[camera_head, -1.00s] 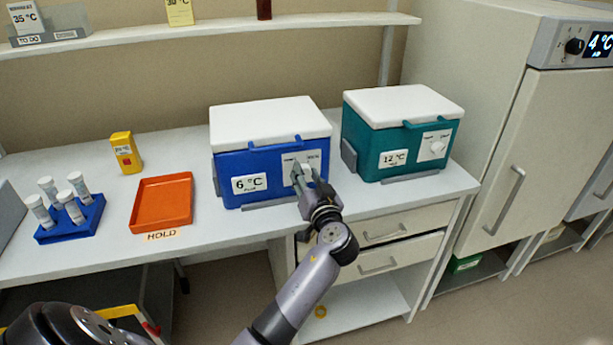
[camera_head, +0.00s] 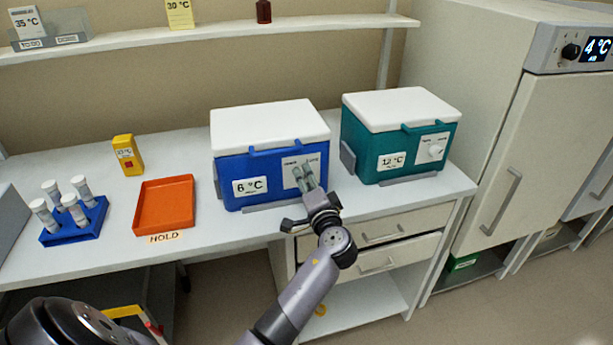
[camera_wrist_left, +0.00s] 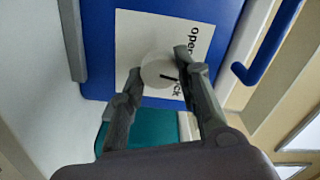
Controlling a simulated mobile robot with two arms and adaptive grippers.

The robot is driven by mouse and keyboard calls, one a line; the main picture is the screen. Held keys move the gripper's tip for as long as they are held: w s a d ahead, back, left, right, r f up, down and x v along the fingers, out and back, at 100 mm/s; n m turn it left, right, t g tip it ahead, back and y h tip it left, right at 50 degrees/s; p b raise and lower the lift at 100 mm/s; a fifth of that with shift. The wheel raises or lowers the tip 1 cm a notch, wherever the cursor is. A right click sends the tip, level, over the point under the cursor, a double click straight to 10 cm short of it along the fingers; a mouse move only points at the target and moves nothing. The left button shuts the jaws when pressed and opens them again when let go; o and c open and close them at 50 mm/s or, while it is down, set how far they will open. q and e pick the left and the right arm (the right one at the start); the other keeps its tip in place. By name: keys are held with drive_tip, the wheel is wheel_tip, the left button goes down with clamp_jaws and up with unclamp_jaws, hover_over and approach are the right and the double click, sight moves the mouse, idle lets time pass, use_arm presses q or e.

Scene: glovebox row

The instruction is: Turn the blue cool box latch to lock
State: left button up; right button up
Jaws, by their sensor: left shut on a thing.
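The blue cool box (camera_head: 270,165) stands on the bench with its white lid shut and a "6 °C" label on its front. Its latch plate reads "open" and "lock" and carries a round white latch knob (camera_wrist_left: 160,74) with a dark pointer line. My left gripper (camera_head: 303,176) is at the plate on the box's front. In the left wrist view my gripper's fingers (camera_wrist_left: 160,75) are closed around the knob, one on each side. In the head view the fingers cover the knob. My right gripper is not in view.
A teal cool box (camera_head: 395,140) labelled "12 °C" stands close on the right, with its own knob. An orange tray (camera_head: 164,206), a yellow device (camera_head: 127,155) and a blue tube rack (camera_head: 75,226) are on the left. Drawers (camera_head: 385,232) are below the bench.

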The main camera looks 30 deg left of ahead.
use_arm(q)
drive_tip(key=shift+m+p, duration=1.9)
drive_tip(key=shift+m, duration=1.8)
drive_tip(key=shift+o, duration=0.2)
drive_tip(key=shift+d+f, duration=0.1)
drive_tip(key=shift+c, duration=0.2)
drive_tip(key=o, duration=1.2)
drive_tip(key=v, duration=1.2)
